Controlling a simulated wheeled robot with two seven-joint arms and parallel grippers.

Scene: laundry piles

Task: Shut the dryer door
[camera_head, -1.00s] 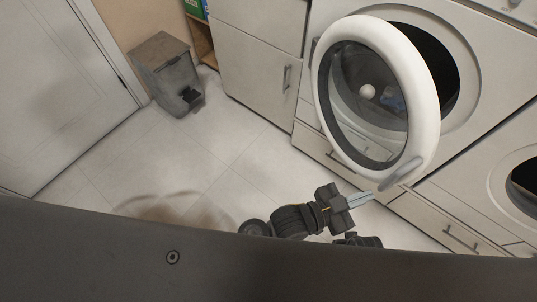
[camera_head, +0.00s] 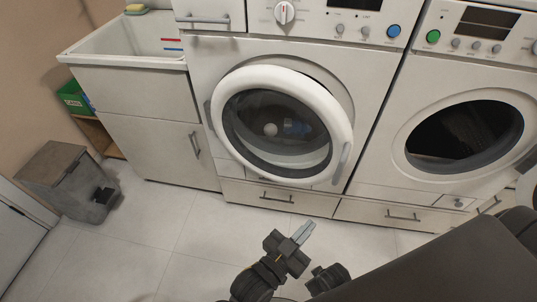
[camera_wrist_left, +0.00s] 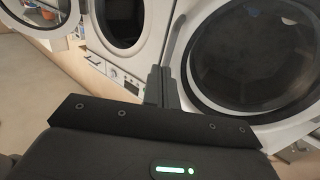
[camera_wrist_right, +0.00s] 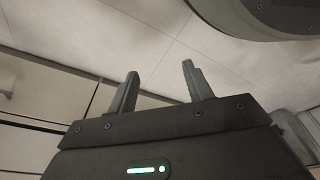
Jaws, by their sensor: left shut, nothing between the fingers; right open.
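The white round door (camera_head: 338,117) of the left machine has a glass window and a grey handle (camera_head: 343,162) on its right rim. It sits close to its machine, and a grey recess shows past its upper right edge. My left gripper (camera_head: 304,232) is shut and empty, below the door in the head view. In the left wrist view its fingers (camera_wrist_left: 161,72) appear beside the handle (camera_wrist_left: 177,40); contact is unclear. My right gripper (camera_wrist_right: 158,68) is open and empty, seen only in its wrist view.
The right machine (camera_head: 399,180) has an uncovered dark drum opening (camera_head: 465,133). Its open door shows in the left wrist view (camera_wrist_left: 72,22). A sink cabinet (camera_head: 150,145) and a grey pedal bin (camera_head: 68,182) stand at left. The floor before the cabinet is clear.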

